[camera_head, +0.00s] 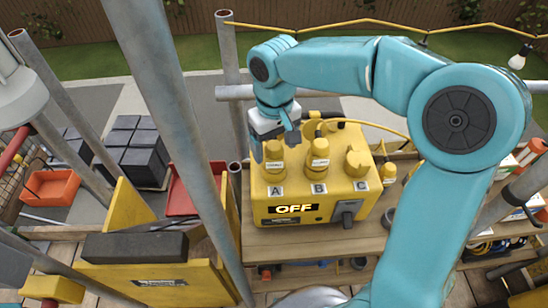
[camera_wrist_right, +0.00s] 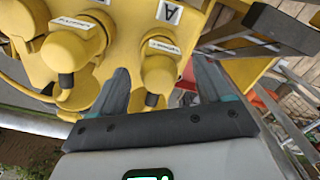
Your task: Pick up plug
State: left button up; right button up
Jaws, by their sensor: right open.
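A yellow power box (camera_head: 335,218) with sockets marked A, B and C stands on a wooden bench; its display reads OFF. A yellow labelled plug (camera_head: 273,165) stands at A, also in the wrist view (camera_wrist_right: 160,72). Another labelled plug (camera_head: 317,158) stands at B, also in the wrist view (camera_wrist_right: 72,48). A yellow part (camera_head: 358,162) shows at C; I cannot tell whether it is a plug. My right gripper (camera_head: 273,142) is open just behind plug A. In the wrist view its fingers (camera_wrist_right: 162,88) spread either side of that plug, apparently without gripping it. My left gripper is out of view.
A grey scaffold pole (camera_head: 175,120) slants across the view left of the box. A yellow cart (camera_head: 150,275) with a dark block (camera_head: 137,246) stands at front left. Orange and red trays (camera_head: 50,187) and dark stacked blocks (camera_head: 145,162) lie beyond. A grey lever (camera_head: 346,213) sits on the box front.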

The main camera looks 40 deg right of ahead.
aim_at(275, 156)
jog(key=f, duration=0.4)
jog(key=shift+w+d, duration=0.25)
jog(key=shift+w+f, duration=0.15)
jog(key=shift+f, duration=0.05)
jog(key=shift+s+a+r, duration=0.1)
jog(key=shift+s+r, duration=0.05)
jog(key=shift+s, duration=0.2)
jog(key=c, duration=0.4)
jog(key=shift+w, duration=0.2)
jog(key=c, duration=0.8)
jog(key=shift+r, duration=0.1)
